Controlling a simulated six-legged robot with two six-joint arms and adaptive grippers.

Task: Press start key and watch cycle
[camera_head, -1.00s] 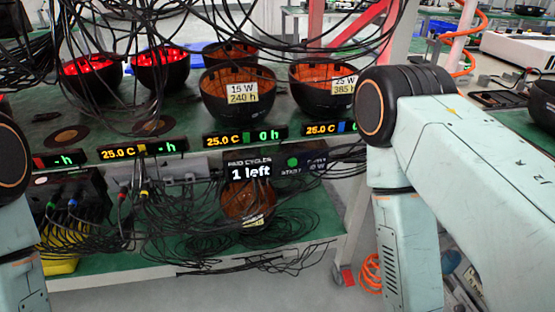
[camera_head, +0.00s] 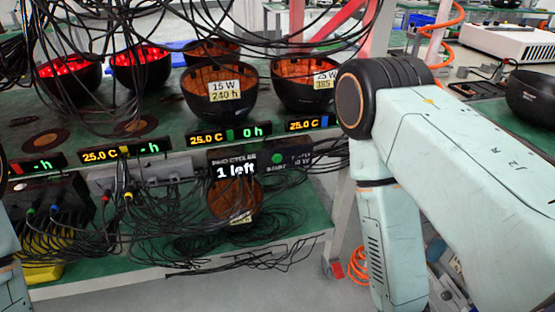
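A black control box reading "1 left" (camera_head: 236,170) hangs at the front of the rack shelf, with small lettering above it. A green round start key (camera_head: 277,158) sits to the right of this display, with small lettering under it. The display next to the key on the right is partly behind cables. My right arm fills the right side of the picture, and its gripper is out of view. Only a sliver of my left arm shows at the left edge; its gripper is out of view too.
Black bowls labelled "15 W 240 h" (camera_head: 219,92) and "25 W" (camera_head: 306,84) stand on the green shelf. Two bowls glow red at left. Small displays (camera_head: 229,134) read 25.0 C and 0 h. Black cables hang over the shelf and around the box. An orange hose (camera_head: 357,266) lies below right.

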